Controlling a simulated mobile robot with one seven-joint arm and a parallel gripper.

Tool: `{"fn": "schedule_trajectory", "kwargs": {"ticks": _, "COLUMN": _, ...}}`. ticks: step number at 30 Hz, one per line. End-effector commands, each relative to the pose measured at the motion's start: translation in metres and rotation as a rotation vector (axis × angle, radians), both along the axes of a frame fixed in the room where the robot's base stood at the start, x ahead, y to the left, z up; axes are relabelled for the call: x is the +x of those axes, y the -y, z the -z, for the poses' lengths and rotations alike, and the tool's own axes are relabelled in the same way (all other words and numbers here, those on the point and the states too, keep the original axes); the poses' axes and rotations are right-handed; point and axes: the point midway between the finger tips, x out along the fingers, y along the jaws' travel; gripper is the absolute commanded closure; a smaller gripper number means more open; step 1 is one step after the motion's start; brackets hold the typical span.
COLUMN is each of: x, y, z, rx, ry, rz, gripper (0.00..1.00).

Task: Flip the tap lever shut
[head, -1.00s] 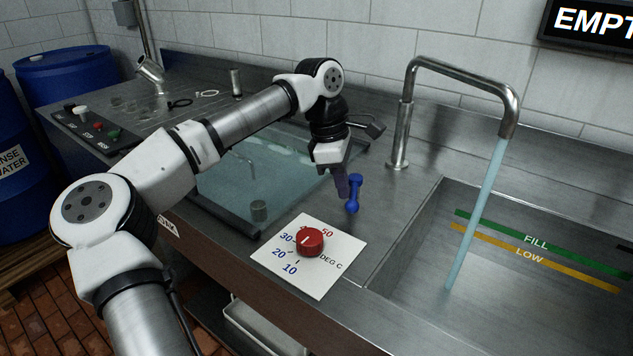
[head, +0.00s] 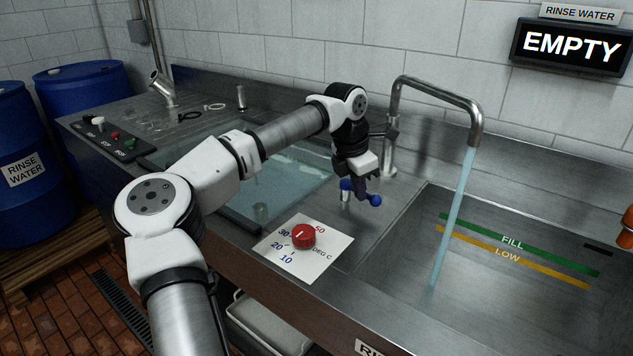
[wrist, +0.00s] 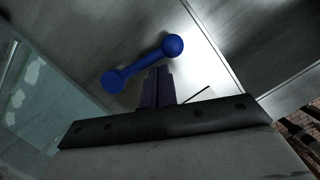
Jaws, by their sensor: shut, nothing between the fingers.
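The blue tap lever (head: 374,199) is a bar with rounded ends on the steel counter, left of the sink. It lies slantwise in the head view, with its middle partly hidden by my gripper (head: 359,188). In the wrist view the whole lever (wrist: 145,63) shows just beyond my fingertips (wrist: 158,75), which are shut with nothing between them. The fingers are close against the lever's side; whether they touch cannot be told. The curved metal tap (head: 437,92) pours a stream of water (head: 453,218) into the sink.
A red temperature knob (head: 303,235) on a white plate sits in front of my gripper. The sink (head: 510,300) has green FILL and yellow LOW lines. A sign (head: 571,47) reads EMPTY. A glass-covered basin (head: 215,195) lies to the left.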

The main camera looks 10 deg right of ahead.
Motion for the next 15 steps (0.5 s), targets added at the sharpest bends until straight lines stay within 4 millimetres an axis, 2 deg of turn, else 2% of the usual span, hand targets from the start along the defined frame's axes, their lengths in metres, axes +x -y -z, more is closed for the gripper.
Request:
{"fn": "schedule_trajectory", "kwargs": {"ticks": 4, "x": 0.004, "y": 0.012, "z": -0.002, "rx": -0.001, "ry": -0.001, "rz": 0.009, "gripper": 1.0}}
{"fn": "schedule_trajectory", "kwargs": {"ticks": 15, "x": 0.008, "y": 0.021, "z": -0.001, "rx": -0.003, "ry": 0.001, "rz": 0.017, "gripper": 1.0}}
